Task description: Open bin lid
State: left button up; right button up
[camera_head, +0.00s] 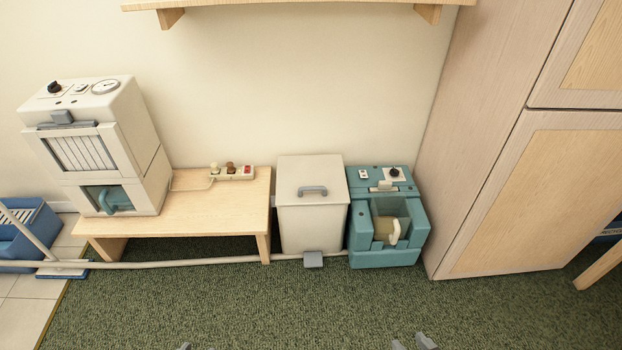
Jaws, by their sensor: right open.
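The bin (306,231) is a cream box on the carpet against the wall, between a low wooden bench and a teal machine. Its lid (310,172) is flat on top and closed, with a grey handle (313,190) near the front. A grey pedal (313,259) sticks out at the bin's foot. My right gripper (412,343) is open and empty at the bottom edge, in front of and to the right of the bin, apart from it. Only a sliver of my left gripper (184,347) shows at the bottom edge; its opening is unclear.
The wooden bench (160,222) holds a white machine (105,150) and a power strip (232,172). The teal machine (385,252) stands close to the bin's right, beside a tall cabinet (530,200). A wall shelf (300,3) is above. The green carpet (250,300) in front is clear.

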aim_at(302, 180)
jog(key=i+l+u, duration=0.35)
jog(key=i+l, duration=1.1)
jog(key=i, duration=0.15)
